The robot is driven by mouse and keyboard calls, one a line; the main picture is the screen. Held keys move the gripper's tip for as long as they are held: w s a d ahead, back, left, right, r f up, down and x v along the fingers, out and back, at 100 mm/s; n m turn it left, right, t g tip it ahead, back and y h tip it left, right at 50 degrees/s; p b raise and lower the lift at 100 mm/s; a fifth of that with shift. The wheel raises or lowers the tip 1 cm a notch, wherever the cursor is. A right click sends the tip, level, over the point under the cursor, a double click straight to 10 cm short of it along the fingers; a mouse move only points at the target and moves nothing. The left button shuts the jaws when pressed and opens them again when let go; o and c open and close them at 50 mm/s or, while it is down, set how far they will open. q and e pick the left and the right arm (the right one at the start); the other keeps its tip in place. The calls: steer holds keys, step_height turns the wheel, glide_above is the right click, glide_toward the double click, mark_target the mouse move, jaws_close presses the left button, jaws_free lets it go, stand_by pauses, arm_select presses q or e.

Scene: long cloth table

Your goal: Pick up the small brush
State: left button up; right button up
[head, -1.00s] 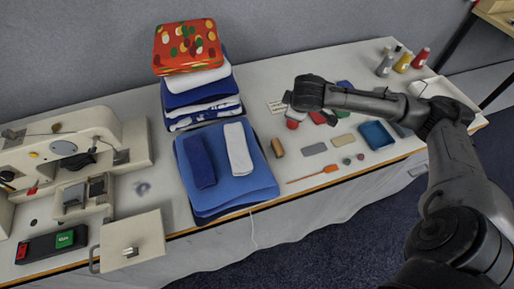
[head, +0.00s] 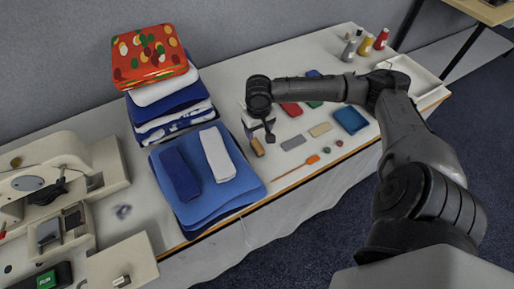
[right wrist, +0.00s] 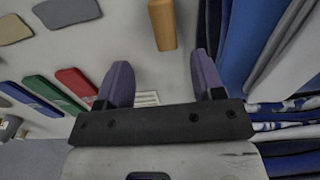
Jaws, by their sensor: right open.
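My right gripper (head: 265,130) points down over the table beside the stack of folded cloth. In the right wrist view its two purple fingers (right wrist: 160,72) are spread, with nothing between them. A small brown wooden piece (head: 257,147), which looks like the small brush, lies just below and beside the gripper; no bristles can be made out. It also shows in the right wrist view (right wrist: 162,24), ahead of the fingertips and apart from them. A thin orange long-handled tool (head: 297,169) lies near the table's front edge. My left gripper is not in view.
Folded blue and white cloths (head: 222,185) lie close left of the gripper. Grey (head: 293,143) and tan (head: 320,130) flat pieces and a blue tray (head: 350,119) lie to the right. A sewing machine (head: 50,165) stands at far left.

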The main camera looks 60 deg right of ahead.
mark_target(257, 145)
step_height(257, 145, down, 2)
steer(key=shift+f, duration=0.25)
steer(key=shift+f+b, duration=0.3)
steer(key=shift+f, duration=0.4)
steer(key=f, duration=0.2)
steer(key=f+b, duration=0.1)
steer(key=shift+w+a+f, duration=0.1)
steer(key=shift+a+f, duration=0.25)
steer(key=shift+f, duration=0.55)
steer(key=c, duration=1)
steer(key=shift+r, duration=0.1)
